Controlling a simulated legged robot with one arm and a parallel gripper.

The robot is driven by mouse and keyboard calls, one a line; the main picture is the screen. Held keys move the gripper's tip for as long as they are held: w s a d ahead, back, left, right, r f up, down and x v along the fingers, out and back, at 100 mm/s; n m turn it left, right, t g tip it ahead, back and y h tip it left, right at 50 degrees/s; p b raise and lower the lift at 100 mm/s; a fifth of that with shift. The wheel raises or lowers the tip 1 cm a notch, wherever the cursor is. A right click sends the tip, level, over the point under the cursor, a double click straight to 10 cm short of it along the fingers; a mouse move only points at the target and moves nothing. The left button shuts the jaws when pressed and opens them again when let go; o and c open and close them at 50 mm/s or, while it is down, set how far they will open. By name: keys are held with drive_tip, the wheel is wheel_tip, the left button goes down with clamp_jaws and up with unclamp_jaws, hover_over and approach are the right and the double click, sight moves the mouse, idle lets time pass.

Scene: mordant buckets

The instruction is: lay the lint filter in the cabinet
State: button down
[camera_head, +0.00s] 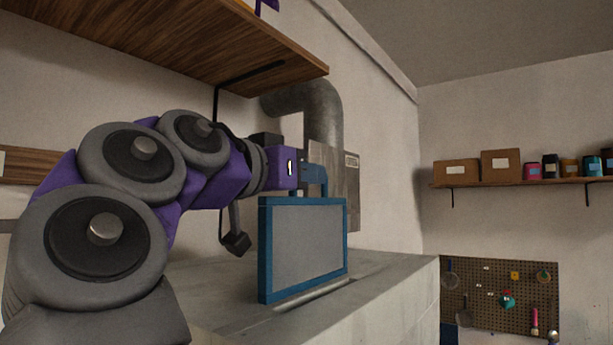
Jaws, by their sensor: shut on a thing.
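The lint filter (303,248) is a flat grey panel in a blue frame with a blue handle (318,172) on top. It hangs upright in the middle of the view. My gripper (303,174) is shut on the handle, coming in from the left; its fingertips are partly hidden. The filter's lower edge is close to the top of a grey block (385,274), which seems to be the cabinet. A narrow light strip, like a slot (318,293), runs along that top by the filter's foot. I cannot tell whether the filter touches it.
A wooden shelf (160,38) overhangs at the upper left. A grey duct (322,110) and a metal wall box (349,170) are behind the filter. A far shelf (520,183) holds boxes and jars, above a pegboard (500,300) with tools.

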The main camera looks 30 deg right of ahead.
drive_tip(key=shift+d+f, duration=0.1)
drive_tip(key=shift+d, duration=0.65)
drive_tip(key=shift+d+f, duration=0.15)
drive_tip(key=shift+d, duration=0.15)
drive_tip(key=shift+a+f+b, duration=0.1)
drive_tip(key=shift+f+b, duration=0.15)
drive_tip(key=shift+b, duration=0.15)
drive_tip(key=shift+a+f, duration=0.1)
drive_tip(key=shift+a, duration=0.6)
drive_tip(key=shift+d+r, duration=0.1)
drive_tip(key=shift+r, duration=0.2)
drive_tip(key=shift+d, duration=0.85)
